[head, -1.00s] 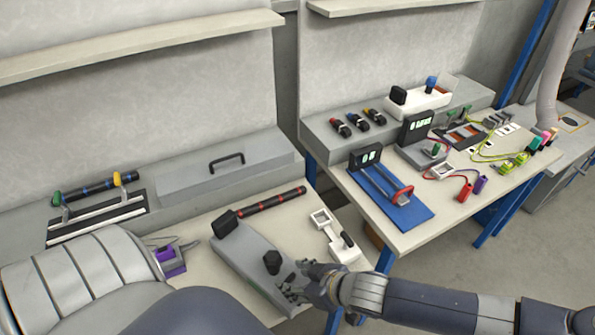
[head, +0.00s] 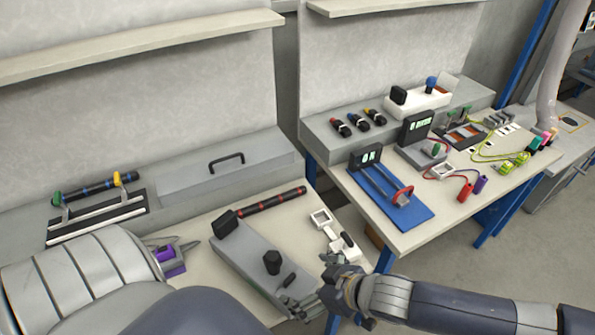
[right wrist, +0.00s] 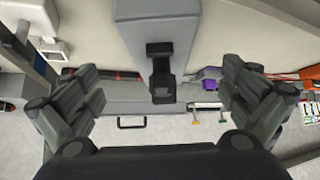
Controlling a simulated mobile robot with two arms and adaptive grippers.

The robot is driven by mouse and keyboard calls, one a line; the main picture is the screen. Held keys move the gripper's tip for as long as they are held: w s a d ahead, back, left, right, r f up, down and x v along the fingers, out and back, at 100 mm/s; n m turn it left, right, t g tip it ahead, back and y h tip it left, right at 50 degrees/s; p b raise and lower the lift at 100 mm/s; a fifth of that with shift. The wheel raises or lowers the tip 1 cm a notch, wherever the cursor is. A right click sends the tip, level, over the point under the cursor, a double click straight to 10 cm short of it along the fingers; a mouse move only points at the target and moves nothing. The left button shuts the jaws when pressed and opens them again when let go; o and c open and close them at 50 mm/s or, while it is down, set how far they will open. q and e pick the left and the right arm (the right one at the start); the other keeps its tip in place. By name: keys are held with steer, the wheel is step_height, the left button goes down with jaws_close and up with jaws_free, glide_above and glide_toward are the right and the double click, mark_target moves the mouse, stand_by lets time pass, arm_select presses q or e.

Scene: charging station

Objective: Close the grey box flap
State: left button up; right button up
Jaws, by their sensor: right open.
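A long grey box (head: 240,268) stands on the left table, with a black block (head: 226,221) at its far end and a black knob (head: 272,262) on top. A separate raised flap cannot be made out on it. The grey box also shows at the top of the right wrist view (right wrist: 155,22). My right gripper (head: 320,279) is open and empty at the box's near right end. In the right wrist view, its fingers (right wrist: 160,96) are wide apart, with a black part (right wrist: 161,72) between them.
A grey bin with a black handle (head: 226,160) stands at the table's back. A red-banded black rod (head: 271,201) and a white tool (head: 322,220) lie near the grey box. The right table (head: 405,238) holds a blue stand (head: 395,208) and several cables.

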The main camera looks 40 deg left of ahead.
steer(key=v, duration=0.7)
steer(key=shift+d+r, duration=0.2)
steer(key=shift+r, duration=0.05)
